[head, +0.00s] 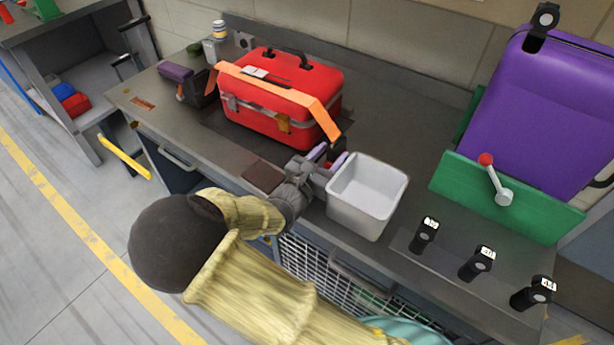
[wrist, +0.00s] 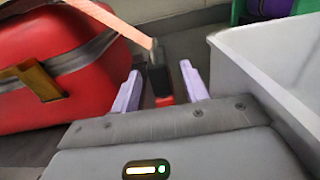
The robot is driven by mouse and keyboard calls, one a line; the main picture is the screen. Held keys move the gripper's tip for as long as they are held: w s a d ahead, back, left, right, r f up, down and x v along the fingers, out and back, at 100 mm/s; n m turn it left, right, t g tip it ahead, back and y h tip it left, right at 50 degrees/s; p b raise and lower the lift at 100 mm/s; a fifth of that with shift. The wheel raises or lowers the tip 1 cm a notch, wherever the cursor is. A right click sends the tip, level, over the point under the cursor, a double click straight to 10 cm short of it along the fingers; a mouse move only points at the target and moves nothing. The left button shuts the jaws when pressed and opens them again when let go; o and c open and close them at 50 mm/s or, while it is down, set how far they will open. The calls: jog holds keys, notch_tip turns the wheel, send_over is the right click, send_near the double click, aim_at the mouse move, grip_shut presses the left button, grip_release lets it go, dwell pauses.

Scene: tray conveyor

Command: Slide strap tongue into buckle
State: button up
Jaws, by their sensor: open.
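A red hard case (head: 290,95) lies on the grey bench, with an orange strap (head: 280,88) across its top. The strap hangs over the case's right side; its free end is near my gripper (head: 326,155). In the wrist view the strap (wrist: 105,15) runs down to a black piece (wrist: 159,78) with a red lower part (wrist: 164,101). I cannot tell which is tongue and which is buckle, or whether they are joined. My gripper (wrist: 160,88) is open, its two lilac fingers either side of this piece. No finger clearly touches it.
A white bin (head: 367,195) stands close right of my gripper. Three black upright pieces with white labels (head: 477,263) stand at the bench's front right. A green panel with a red-knobbed lever (head: 495,180) and a purple suitcase (head: 550,105) are behind them. A dark bag (head: 188,85) is left of the case.

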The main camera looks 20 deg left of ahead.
jog(key=p+v, duration=0.1)
jog(key=v, duration=1.5)
jog(key=shift+s, duration=0.3)
jog(key=shift+a, duration=0.1)
